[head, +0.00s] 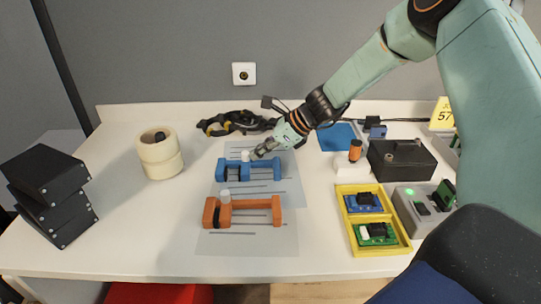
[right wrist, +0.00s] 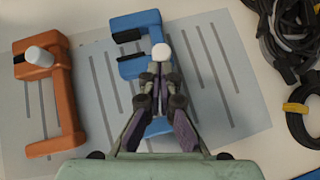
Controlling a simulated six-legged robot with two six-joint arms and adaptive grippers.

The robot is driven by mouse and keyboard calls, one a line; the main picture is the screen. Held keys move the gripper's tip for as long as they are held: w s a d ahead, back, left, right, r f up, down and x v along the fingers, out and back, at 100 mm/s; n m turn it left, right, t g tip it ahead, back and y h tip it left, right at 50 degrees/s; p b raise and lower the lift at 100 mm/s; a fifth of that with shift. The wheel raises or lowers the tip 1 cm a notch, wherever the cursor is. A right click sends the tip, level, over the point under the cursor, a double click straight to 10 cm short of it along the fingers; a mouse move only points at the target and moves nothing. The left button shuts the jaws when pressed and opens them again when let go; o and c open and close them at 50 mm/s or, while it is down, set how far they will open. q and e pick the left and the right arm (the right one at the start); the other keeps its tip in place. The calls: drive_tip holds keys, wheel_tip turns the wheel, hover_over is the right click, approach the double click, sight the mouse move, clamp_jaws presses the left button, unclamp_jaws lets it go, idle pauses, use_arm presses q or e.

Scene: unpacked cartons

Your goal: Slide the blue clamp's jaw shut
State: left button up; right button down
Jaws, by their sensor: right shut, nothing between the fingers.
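The blue clamp (head: 262,174) lies on a grey lined sheet in the middle of the table. It has a white knob (head: 246,155) on its sliding jaw, also seen in the right wrist view (right wrist: 161,51). In that view the blue clamp (right wrist: 136,22) shows a gap between its dark-faced fixed end and its sliding jaw. My right gripper (head: 262,151) is over the clamp, just right of the knob. It is shut and empty; its fingertips (right wrist: 160,72) are close beside the knob, and I cannot tell whether they touch. My left gripper is out of view.
An orange clamp (head: 255,203) with a pale knob lies nearer the front. Black cables (head: 230,122) lie behind, tape rolls (head: 159,158) and black boxes (head: 48,180) at left. A yellow tray (head: 377,245) with circuit boards stands at right. The table's front middle is clear.

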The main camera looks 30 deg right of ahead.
sight(247, 163)
drive_tip(key=w+a, duration=0.1)
drive_tip(key=a+b, duration=0.1)
drive_tip(key=a, duration=0.1)
drive_tip(key=shift+w+f, duration=0.1)
drive_tip(key=shift+w, duration=0.3)
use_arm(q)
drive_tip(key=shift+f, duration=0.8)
